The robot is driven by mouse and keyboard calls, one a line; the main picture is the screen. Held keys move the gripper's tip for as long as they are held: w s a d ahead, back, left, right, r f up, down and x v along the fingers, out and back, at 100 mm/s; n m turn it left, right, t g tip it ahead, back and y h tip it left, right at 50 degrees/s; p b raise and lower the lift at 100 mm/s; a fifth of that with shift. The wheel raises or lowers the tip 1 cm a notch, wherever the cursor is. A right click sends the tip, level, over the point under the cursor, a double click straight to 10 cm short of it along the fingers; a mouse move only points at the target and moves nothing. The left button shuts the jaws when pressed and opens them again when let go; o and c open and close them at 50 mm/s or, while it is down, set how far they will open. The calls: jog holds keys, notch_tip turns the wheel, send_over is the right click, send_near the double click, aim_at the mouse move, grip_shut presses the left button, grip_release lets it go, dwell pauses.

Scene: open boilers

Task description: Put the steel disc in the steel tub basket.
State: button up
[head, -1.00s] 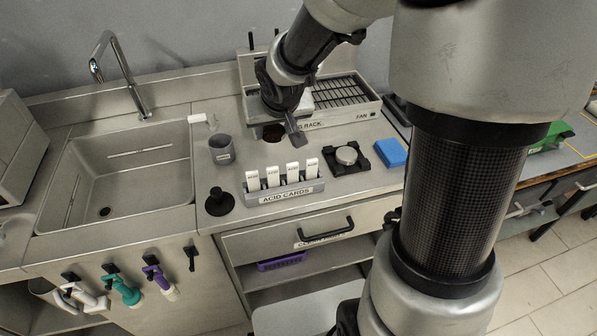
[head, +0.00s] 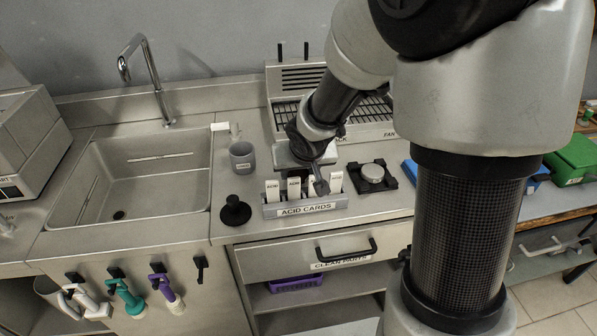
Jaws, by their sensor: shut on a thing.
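My gripper (head: 318,172) is above the acid card holder, low in the picture's middle, pointing down. It is shut on a small grey piece (head: 320,186), which looks like the steel disc seen at a slant; the arm and small size hide its full shape. A separate round silver piece (head: 372,173) sits on a black square stand to the right. I cannot make out a steel tub basket for certain; a grey boxy appliance (head: 30,145) stands at the far left, cut by the picture edge.
The acid card holder (head: 305,210) with upright white cards is under my gripper. A grey cup (head: 242,156), a black tamper-like piece (head: 235,210) and a steel sink (head: 150,205) lie to the left. The drying rack (head: 300,78) stands behind. My arm hides much of the right.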

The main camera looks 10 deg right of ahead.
jog(key=shift+f, duration=0.2)
jog(key=o, duration=1.1)
jog(key=shift+o, duration=0.2)
jog(key=shift+r, duration=0.1)
